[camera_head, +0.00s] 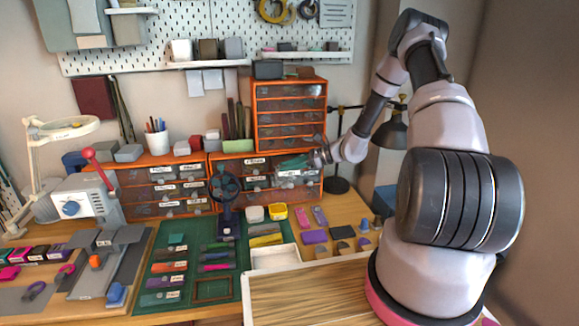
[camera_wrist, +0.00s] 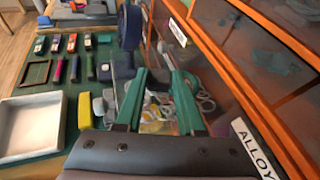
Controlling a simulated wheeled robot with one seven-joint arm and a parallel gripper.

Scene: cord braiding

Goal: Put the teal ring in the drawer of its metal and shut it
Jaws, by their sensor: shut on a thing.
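My gripper (camera_wrist: 160,78) shows in the wrist view with two teal fingers. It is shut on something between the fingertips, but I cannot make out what. In the head view, my gripper (camera_head: 290,162) is at the front of the lower orange cabinet, at its upper right drawers. A drawer label reading ALLOY (camera_wrist: 250,147) lies right of the fingers in the wrist view. Small rings and bits (camera_wrist: 160,110) show between and beside the fingers, apparently drawer contents. I cannot pick out the teal ring for certain. How far the drawer stands open is unclear.
The orange cabinet (camera_head: 165,208) has clear-fronted, labelled drawers. A dark blue fan (camera_head: 226,190) stands close in front of it. A green mat (camera_head: 195,262) holds several tools, and a white tray (camera_head: 275,258) lies at its right. A black lamp (camera_head: 392,132) stands right of the cabinet.

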